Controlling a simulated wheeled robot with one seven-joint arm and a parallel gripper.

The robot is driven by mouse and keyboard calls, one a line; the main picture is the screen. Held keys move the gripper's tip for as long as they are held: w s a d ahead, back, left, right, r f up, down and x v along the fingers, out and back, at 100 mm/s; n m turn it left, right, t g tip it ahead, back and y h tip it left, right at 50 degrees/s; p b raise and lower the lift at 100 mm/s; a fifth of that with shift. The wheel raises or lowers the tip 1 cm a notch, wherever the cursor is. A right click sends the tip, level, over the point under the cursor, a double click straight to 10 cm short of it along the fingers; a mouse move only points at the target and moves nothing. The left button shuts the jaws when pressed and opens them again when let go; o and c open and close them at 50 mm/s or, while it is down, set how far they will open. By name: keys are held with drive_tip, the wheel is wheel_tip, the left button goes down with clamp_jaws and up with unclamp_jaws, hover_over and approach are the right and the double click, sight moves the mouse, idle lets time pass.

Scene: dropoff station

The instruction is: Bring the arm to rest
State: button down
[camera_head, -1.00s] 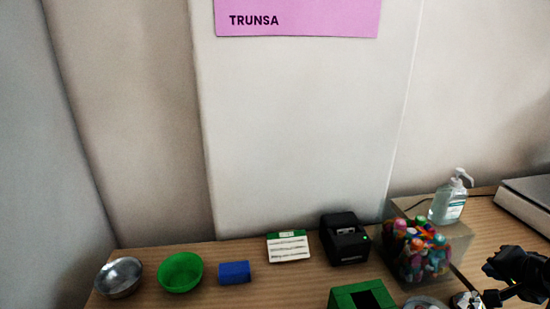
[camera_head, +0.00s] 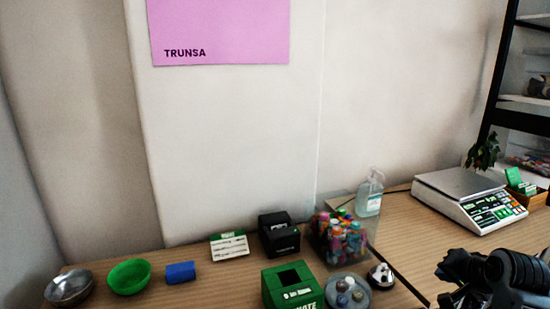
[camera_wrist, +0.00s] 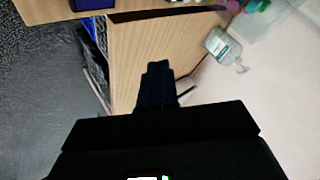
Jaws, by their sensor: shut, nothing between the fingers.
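My arm shows as black links at the lower right of the head view (camera_head: 490,280). In the wrist view my gripper (camera_wrist: 158,75) points out from the bottom middle, with its dark fingers together and nothing between them. The wooden counter (camera_wrist: 145,45) lies beyond the fingertips in that view. I cannot tell the exact gap between fingers and counter.
On the counter (camera_head: 215,290) stand a metal bowl (camera_head: 68,288), green bowl (camera_head: 129,277), blue block (camera_head: 180,272), card (camera_head: 229,246), black printer (camera_head: 279,236), green box (camera_head: 291,288), marker bin (camera_head: 340,240), sanitizer bottle (camera_head: 369,194) and scale (camera_head: 470,200). Shelving (camera_head: 505,70) rises at right.

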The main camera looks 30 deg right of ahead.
drive_tip(key=a+f, duration=0.1)
drive_tip(key=a, duration=0.3)
drive_tip(key=w+a+f+n+t, duration=0.1)
drive_tip(key=a+f, duration=0.1)
drive_tip(key=a, duration=0.2)
drive_tip(key=a+f+n, duration=0.1)
drive_tip(key=a, duration=0.4)
drive_tip(key=shift+w+f+t, duration=0.2)
drive_tip(key=shift+w+t, duration=0.05)
drive_tip(key=shift+t, duration=0.15)
drive_tip(key=a, duration=0.2)
drive_tip(key=a+f+n, duration=0.1)
drive_tip(key=a, duration=0.1)
drive_tip(key=s+a+n, duration=0.1)
drive_tip(key=a, duration=0.1)
drive_tip(key=shift+s+a+f+t+y, duration=0.1)
drive_tip(key=shift+a+f+t+y, duration=0.05)
drive_tip(key=shift+a+t+y, duration=0.15)
drive_tip(key=s+a+r+n+t+y, duration=0.25)
drive_tip(key=s+a+n, duration=0.35)
drive_tip(key=s+a, duration=0.8)
drive_tip(key=s+a+r+n+t+y, duration=0.2)
drive_tip(key=s+a+r+n, duration=0.3)
drive_tip(key=s+r, duration=0.3)
drive_tip(key=shift+a+r+n+t, duration=0.25)
drive_tip(key=shift+r+n+t, duration=0.15)
drive_tip(key=shift+n, duration=0.4)
drive_tip(key=shift+y, duration=0.25)
